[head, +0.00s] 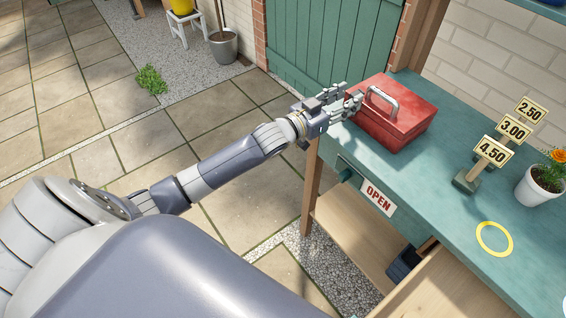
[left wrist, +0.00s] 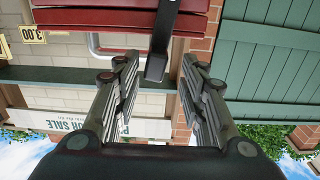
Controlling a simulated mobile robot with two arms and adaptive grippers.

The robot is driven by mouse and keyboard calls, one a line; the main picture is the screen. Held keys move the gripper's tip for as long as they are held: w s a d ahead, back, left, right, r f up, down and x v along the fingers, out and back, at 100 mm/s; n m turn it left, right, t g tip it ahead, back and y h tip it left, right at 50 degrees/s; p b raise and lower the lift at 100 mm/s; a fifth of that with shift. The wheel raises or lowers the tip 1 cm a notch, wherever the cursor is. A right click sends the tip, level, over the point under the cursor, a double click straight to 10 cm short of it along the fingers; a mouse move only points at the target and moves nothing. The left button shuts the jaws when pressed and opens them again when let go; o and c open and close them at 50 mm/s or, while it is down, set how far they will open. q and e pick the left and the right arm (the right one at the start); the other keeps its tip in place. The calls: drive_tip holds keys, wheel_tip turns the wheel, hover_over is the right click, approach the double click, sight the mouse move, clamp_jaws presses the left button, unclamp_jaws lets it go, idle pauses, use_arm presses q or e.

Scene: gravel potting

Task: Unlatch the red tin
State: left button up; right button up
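The red tin (head: 412,122), with a grey carry handle (head: 381,100) on its lid, stands on the teal bench at the end near my left arm. My left gripper (head: 352,102) is at the tin's left side in the head view. In the left wrist view, which is upside down, part of the red tin (left wrist: 95,18) fills the upper left. A dark latch (left wrist: 156,66) runs along its side and ends between the fingertips. My left gripper (left wrist: 160,82) is open there, with a gap on both sides of the latch. My right gripper is out of view.
On the bench (head: 440,180) are price signs (head: 492,151), a potted orange flower (head: 541,184) and a yellow ring (head: 494,239). An OPEN sign (head: 379,198) hangs on its front. A wooden post (head: 412,35) rises behind the tin. Bench space right of the tin is clear.

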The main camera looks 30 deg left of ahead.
use_arm(q)
drive_tip(key=b+v, duration=0.1)
drive_tip(key=v, duration=0.9)
drive_tip(key=s+a+f+g+y, duration=0.1)
drive_tip(key=s+a+f, duration=0.1)
drive_tip(key=f, duration=0.9)
drive_tip(key=s+a+f+n+g+y+b, duration=0.1)
drive_tip(key=a+f+g+y, duration=0.1)
drive_tip(key=f, duration=0.9)
drive_tip(key=s+a+f+n+g+y+b, duration=0.1)
drive_tip(key=a+f, duration=0.3)
drive_tip(key=f, duration=0.7)
drive_tip(key=shift+s+a+g+y, duration=0.2)
drive_tip(key=shift+s+g+y, duration=0.5)
drive_tip(key=shift+s, duration=0.1)
drive_tip(key=shift+f, duration=0.1)
drive_tip(key=shift+c, duration=0.3)
